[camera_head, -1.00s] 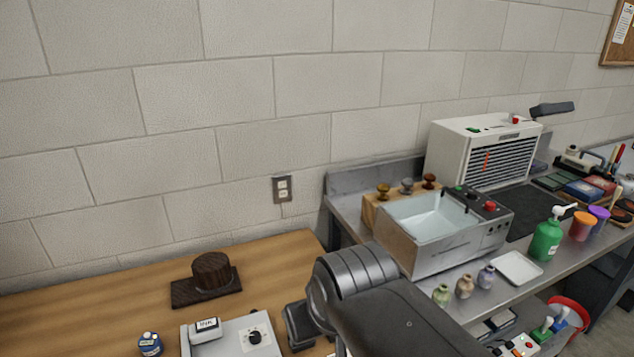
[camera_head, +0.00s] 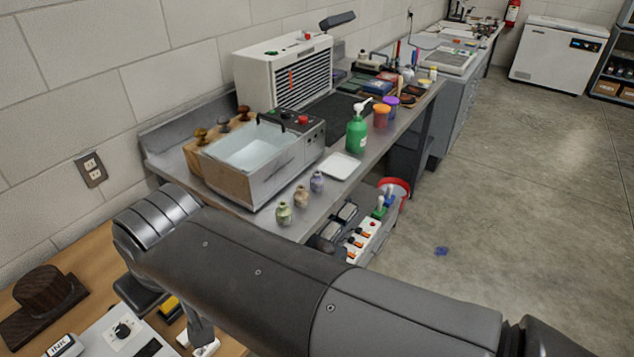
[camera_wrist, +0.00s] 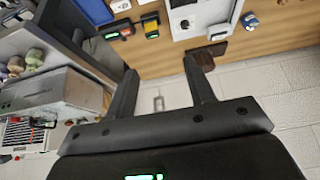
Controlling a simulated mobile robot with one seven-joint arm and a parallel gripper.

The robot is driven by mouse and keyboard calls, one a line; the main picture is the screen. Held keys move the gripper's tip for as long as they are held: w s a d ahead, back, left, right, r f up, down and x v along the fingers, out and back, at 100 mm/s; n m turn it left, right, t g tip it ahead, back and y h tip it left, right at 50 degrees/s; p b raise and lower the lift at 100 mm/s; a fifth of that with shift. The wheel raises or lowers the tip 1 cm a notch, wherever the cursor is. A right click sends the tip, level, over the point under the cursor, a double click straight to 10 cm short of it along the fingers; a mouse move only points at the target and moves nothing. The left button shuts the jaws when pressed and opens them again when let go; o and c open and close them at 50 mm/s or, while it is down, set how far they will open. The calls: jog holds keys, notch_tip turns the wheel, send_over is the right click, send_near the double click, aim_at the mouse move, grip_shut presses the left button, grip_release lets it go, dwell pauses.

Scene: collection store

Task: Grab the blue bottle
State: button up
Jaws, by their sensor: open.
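The small blue bottle (camera_wrist: 250,20) with a pale label stands on the wooden table, at the upper right of the wrist view. It is outside the current head view. My gripper (camera_wrist: 160,65) is open and empty, its two dark fingers apart. The bottle lies beyond the fingertips and to their right in the wrist view, not between them. In the head view my arm crosses the lower half and hides part of the table.
The steel bench holds a basin unit (camera_head: 250,150), three small vases and a green pump bottle (camera_head: 357,133). Open floor (camera_head: 510,190) lies right.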

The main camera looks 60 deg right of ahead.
jog(key=shift+o, duration=0.3)
jog(key=o, duration=0.3)
